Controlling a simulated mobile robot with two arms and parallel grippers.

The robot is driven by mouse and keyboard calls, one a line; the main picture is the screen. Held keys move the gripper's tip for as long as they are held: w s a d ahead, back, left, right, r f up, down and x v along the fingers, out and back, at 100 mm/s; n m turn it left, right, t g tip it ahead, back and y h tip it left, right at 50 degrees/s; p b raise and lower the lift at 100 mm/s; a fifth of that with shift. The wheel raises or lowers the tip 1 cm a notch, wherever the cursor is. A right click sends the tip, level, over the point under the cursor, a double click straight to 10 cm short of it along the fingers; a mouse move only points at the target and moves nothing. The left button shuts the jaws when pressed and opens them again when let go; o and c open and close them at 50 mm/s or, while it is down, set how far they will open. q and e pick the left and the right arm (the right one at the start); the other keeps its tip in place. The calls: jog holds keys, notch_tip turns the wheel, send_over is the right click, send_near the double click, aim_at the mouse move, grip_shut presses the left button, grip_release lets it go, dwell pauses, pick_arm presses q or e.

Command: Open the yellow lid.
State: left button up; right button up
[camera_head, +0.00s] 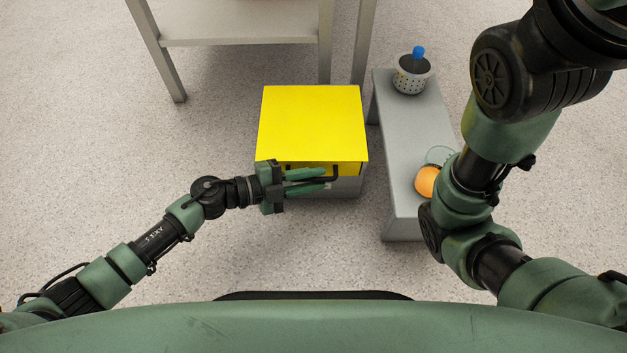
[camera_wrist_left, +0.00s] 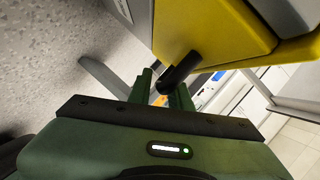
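The yellow lid (camera_head: 312,118) lies shut on top of a grey box (camera_head: 346,187) in the middle of the head view. A black bar handle (camera_head: 336,172) sticks out from the lid's front edge; it also shows in the left wrist view (camera_wrist_left: 180,72). My left gripper (camera_head: 325,180) is in front of the lid at the handle, its green fingers pointing right. In the left wrist view the fingers (camera_wrist_left: 163,92) are apart, with the handle's end at the gap between them. Contact is unclear. My right gripper is not in view.
A grey bench (camera_head: 405,150) stands close to the box's right side. It holds a perforated pot (camera_head: 411,75) with a blue-topped item, an orange fruit (camera_head: 427,181) and a clear glass-like container (camera_head: 438,155). A grey shelf (camera_head: 240,30) stands behind. Floor left of the box is clear.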

pick_arm(q)
jog(key=shift+d, duration=0.1)
grip_shut()
dwell(1.4)
